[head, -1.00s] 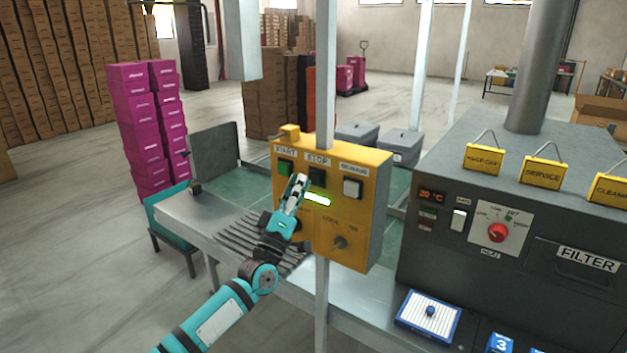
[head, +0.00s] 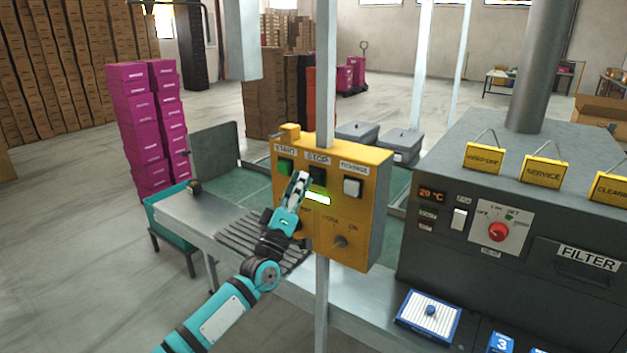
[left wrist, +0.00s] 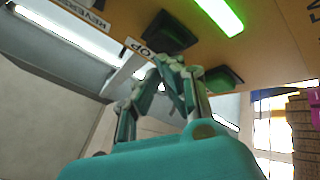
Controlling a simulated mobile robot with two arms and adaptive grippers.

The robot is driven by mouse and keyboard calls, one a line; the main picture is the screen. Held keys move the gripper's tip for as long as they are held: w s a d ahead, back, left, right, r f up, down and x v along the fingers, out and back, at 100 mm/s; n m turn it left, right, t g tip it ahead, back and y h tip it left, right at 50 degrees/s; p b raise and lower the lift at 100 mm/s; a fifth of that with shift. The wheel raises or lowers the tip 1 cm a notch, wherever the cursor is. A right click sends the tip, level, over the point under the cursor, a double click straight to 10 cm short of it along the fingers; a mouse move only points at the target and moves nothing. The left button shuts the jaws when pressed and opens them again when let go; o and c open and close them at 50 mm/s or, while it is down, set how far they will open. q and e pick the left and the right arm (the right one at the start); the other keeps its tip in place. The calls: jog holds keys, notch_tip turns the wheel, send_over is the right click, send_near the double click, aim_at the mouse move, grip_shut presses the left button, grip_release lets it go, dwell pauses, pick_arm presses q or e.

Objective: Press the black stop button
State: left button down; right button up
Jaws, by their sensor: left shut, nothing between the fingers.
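The black stop button (head: 317,176) sits under the STOP label, in the top row of a yellow control box (head: 368,230). The green start button (head: 285,167) is to its left and a pale button (head: 352,188) to its right. My left gripper (head: 302,177) is shut and empty, its tips in front of the box between the start and stop buttons, just left of the stop button.
A lit green strip (head: 318,198) and a knob (head: 340,242) are lower on the box. A grey post (head: 324,75) carries the box. A dark machine (head: 425,262) stands to the right, and a metal conveyor table (head: 190,212) runs below.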

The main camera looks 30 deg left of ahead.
pick_arm(q)
jog(key=shift+w+b, duration=0.4)
jog(key=shift+w, duration=0.3)
dwell(0.8)
dwell(0.3)
jog(key=shift+s+p, duration=0.6)
jog(key=shift+s, duration=0.4)
jog(key=s+p, duration=0.2)
jog(key=s, duration=0.3)
jog(key=shift+a, duration=0.2)
dwell(0.4)
